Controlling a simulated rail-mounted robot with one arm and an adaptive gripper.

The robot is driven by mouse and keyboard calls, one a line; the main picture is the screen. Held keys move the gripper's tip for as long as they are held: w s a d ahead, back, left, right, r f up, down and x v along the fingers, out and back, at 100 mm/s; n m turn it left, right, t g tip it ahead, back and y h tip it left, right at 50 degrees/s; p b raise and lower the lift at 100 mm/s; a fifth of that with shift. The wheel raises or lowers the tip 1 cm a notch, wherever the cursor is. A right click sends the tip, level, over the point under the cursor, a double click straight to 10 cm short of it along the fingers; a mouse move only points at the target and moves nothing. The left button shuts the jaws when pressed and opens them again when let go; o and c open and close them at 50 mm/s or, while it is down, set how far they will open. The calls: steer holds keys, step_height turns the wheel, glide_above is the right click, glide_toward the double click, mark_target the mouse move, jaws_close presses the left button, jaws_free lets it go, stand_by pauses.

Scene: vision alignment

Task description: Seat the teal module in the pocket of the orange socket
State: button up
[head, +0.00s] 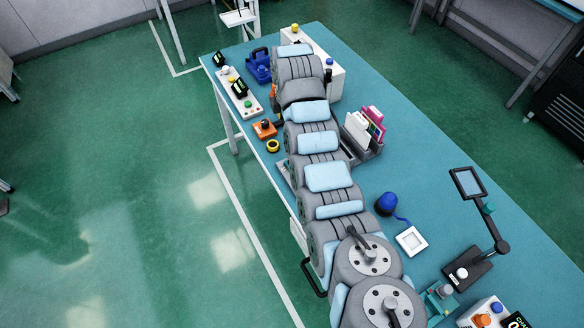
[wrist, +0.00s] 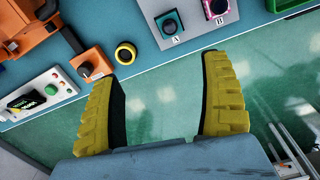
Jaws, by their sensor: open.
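My gripper (wrist: 162,68) is open and empty in the wrist view, its two yellow ribbed fingers wide apart. Between them I see green floor and the table edge. Beyond the tips lies a grey plate marked A and B. At B is a pink-framed dark piece (wrist: 218,8). A small orange box with a dark knob (wrist: 91,64) is beyond the left finger; I cannot tell whether it is the orange socket. My arm hides the gripper in the head view.
A yellow-black ring (wrist: 125,53) lies beside the orange box. A white button panel (wrist: 45,100) and a large orange object (wrist: 38,38) are at left. In the head view, a card holder (head: 365,145), a blue dome (head: 387,203) and a screen on a stand (head: 467,183) occupy the table (head: 430,150).

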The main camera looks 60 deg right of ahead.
steer(key=f, duration=0.8)
steer(key=s+f, duration=0.1)
steer(key=f, duration=0.3)
steer(key=shift+b, duration=0.3)
steer(key=shift+s+a+f+b, duration=0.15)
steer(key=shift+f+b, duration=0.25)
steer(key=shift+f, duration=0.9)
steer(key=shift+s+a+f+b, duration=0.1)
steer(key=shift+a+f+b, duration=0.2)
steer(key=shift+f, duration=1)
steer(key=shift+d, duration=0.1)
jaws_close()
